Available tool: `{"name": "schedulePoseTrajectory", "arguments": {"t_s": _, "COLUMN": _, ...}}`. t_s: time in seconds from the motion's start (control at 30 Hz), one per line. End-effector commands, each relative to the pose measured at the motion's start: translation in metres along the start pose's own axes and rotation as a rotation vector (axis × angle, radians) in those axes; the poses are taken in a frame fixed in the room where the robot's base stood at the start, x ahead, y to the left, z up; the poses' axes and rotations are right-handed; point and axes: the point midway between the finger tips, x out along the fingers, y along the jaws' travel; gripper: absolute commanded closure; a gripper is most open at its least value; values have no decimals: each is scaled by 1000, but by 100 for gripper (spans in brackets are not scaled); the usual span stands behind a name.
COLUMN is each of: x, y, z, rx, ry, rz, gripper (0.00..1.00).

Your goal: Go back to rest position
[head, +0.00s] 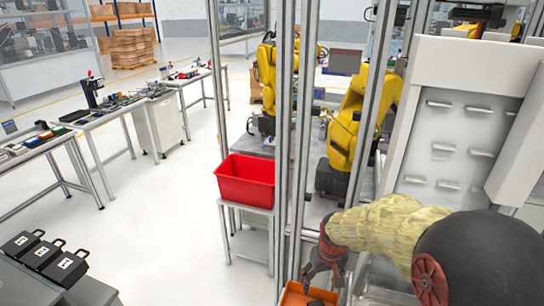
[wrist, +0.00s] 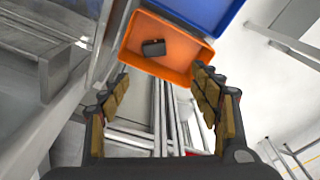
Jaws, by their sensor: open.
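My gripper (wrist: 160,88) is open in the wrist view, with its two padded fingers apart and nothing between them. An orange bin (wrist: 190,65) lies beyond the fingertips, with a small dark block (wrist: 153,48) inside it. In the head view my gripper (head: 322,275) hangs at the lower middle, at the end of my arm. It is above the orange bin (head: 293,296), which is partly cut off by the bottom edge. The gripper hides part of the bin there.
A red bin (head: 245,181) stands on a small stand left of metal frame posts (head: 284,130). Yellow robot arms (head: 358,115) stand behind the posts. A blue bin (wrist: 205,12) adjoins the orange one. Workbenches (head: 100,115) line the left; the white floor (head: 160,235) between is clear.

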Motion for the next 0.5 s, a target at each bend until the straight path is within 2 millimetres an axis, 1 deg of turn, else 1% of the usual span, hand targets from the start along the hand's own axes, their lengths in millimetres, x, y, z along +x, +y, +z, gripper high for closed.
{"name": "schedulePoseTrajectory", "arguments": {"t_s": 0.07, "x": 3, "y": -1, "z": 13, "rx": 13, "ry": -35, "rz": -3, "gripper": 37}}
{"name": "schedulePoseTrajectory", "arguments": {"t_s": 0.1, "x": 5, "y": -2, "z": 24, "rx": 21, "ry": -58, "rz": -5, "gripper": 37}}
{"name": "schedulePoseTrajectory", "arguments": {"t_s": 0.17, "x": 1, "y": -4, "z": 42, "rx": 36, "ry": -91, "rz": -7, "gripper": 37}}
{"name": "schedulePoseTrajectory", "arguments": {"t_s": 0.2, "x": -9, "y": -6, "z": 54, "rx": 47, "ry": -103, "rz": -7, "gripper": 37}}
{"name": "schedulePoseTrajectory", "arguments": {"t_s": 0.3, "x": -40, "y": -9, "z": 76, "rx": 68, "ry": -101, "rz": -3, "gripper": 37}}
{"name": "schedulePoseTrajectory", "arguments": {"t_s": 0.37, "x": -58, "y": -10, "z": 88, "rx": 78, "ry": -92, "rz": -1, "gripper": 37}}
{"name": "schedulePoseTrajectory", "arguments": {"t_s": 0.47, "x": -88, "y": -13, "z": 108, "rx": 92, "ry": -64, "rz": 5, "gripper": 37}}
{"name": "schedulePoseTrajectory", "arguments": {"t_s": 0.5, "x": -101, "y": -14, "z": 116, "rx": 97, "ry": -47, "rz": 7, "gripper": 37}}
